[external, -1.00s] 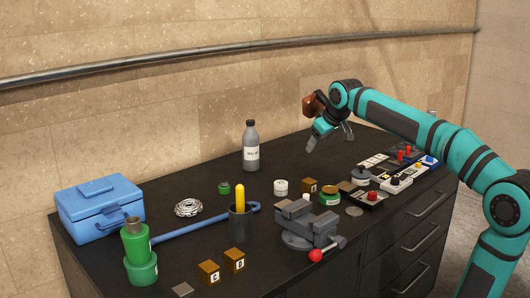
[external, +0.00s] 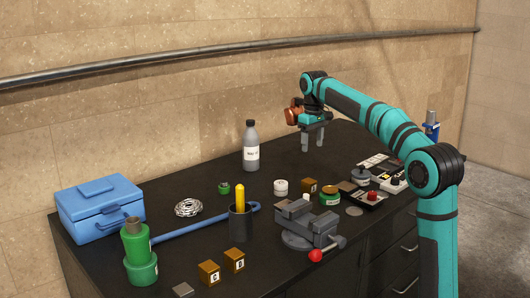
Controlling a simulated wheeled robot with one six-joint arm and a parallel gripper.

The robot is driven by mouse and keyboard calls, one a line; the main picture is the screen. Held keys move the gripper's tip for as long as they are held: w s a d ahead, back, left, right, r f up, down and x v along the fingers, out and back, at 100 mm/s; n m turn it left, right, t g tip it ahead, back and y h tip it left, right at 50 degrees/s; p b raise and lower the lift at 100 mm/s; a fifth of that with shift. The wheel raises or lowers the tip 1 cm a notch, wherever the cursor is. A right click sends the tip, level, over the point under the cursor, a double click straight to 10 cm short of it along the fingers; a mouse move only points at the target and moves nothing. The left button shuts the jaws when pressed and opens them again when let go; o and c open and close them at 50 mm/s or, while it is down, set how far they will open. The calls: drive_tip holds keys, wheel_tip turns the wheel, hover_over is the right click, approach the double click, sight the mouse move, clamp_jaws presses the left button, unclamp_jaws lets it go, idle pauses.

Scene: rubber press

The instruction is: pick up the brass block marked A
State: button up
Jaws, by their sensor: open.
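Several brass blocks with letters stand on the dark bench. One brass block (external: 309,186) is at the middle right, behind the vise, and its letter is too small to read for sure. Two more brass blocks are at the front: one (external: 209,272) looks marked C, and the one beside it (external: 234,260) has a letter like D or B. I cannot make out a clear A on any block. My gripper (external: 313,142) is open and empty, fingers pointing down, above the back of the bench, behind and apart from the middle-right block.
A grey vise (external: 306,222) with a red knob stands in front of the middle-right block. A green-banded tin (external: 329,196) and a white cylinder (external: 281,187) flank that block. A grey bottle (external: 251,148) stands left of my gripper. A blue toolbox (external: 100,208) is far left.

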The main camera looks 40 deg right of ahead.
hover_over(309, 180)
drive_tip(key=f, duration=0.7)
drive_tip(key=s+f, duration=0.1)
drive_tip(key=f, duration=0.2)
drive_tip(key=shift+a+f, duration=0.1)
drive_tip(key=shift+f, duration=0.1)
drive_tip(key=shift+w+f, duration=0.15)
drive_tip(key=shift+f, duration=1.25)
drive_tip(key=shift+w+f, duration=0.15)
drive_tip(key=shift+f, duration=1.2)
clamp_jaws()
drive_tip(key=shift+r, duration=0.15)
